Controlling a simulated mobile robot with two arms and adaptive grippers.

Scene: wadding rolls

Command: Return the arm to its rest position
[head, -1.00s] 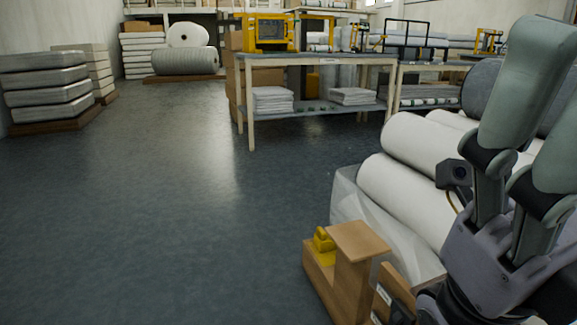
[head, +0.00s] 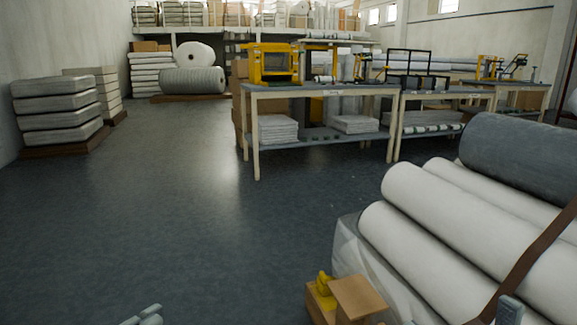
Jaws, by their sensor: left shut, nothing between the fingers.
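Only the pale grey fingertips of my left gripper (head: 145,316) show, at the bottom edge of the head view, left of the middle. They are close together, with nothing seen between them. They are over the bare floor, well apart from the rolls and the wooden block. The rest of that arm is below the picture.
White wadding rolls (head: 450,255) and a dark grey roll (head: 525,152) are stacked at the right, with a brown strap (head: 535,255) across them. A wooden block (head: 356,297) with a yellow piece (head: 322,284) stands beside them. Workbenches (head: 318,90) stand behind. The middle floor is clear.

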